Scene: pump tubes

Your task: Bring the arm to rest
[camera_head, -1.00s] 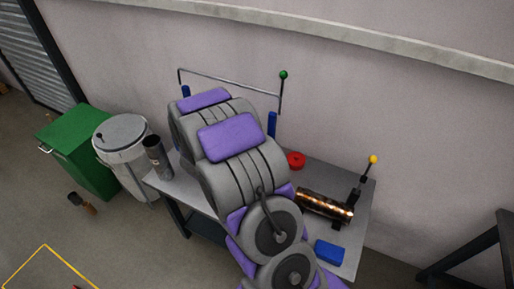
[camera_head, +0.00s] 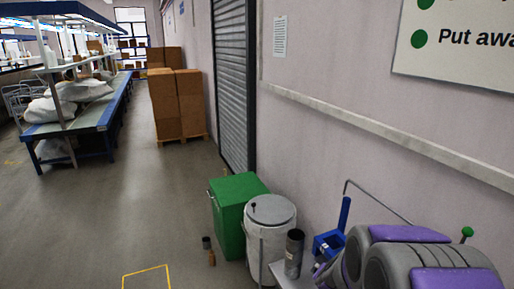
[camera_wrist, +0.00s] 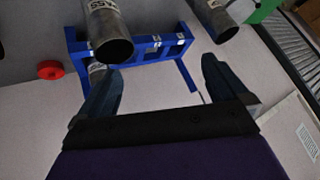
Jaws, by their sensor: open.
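My arm, grey with purple pads, is folded at the lower right of the head view, over the table (camera_head: 280,272). My gripper (camera_wrist: 161,63) shows in the wrist view with its two dark fingers spread and nothing between them. Beyond the fingers is a blue rack (camera_wrist: 140,48), apart from them as far as I can tell. A metal tube (camera_wrist: 97,72) sits in the rack, partly behind the left finger. Two more metal tubes show at the top, one labelled (camera_wrist: 108,30) and one at right (camera_wrist: 215,20). The gripper is not visible in the head view.
A dark tube (camera_head: 294,253) stands on the table's left corner, beside a white drum (camera_head: 270,210) and a green bin (camera_head: 240,190). Stacked boxes (camera_head: 180,105) and a workbench (camera_head: 95,115) stand farther off. Open floor lies left. A red round part (camera_wrist: 50,69) shows in the wrist view.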

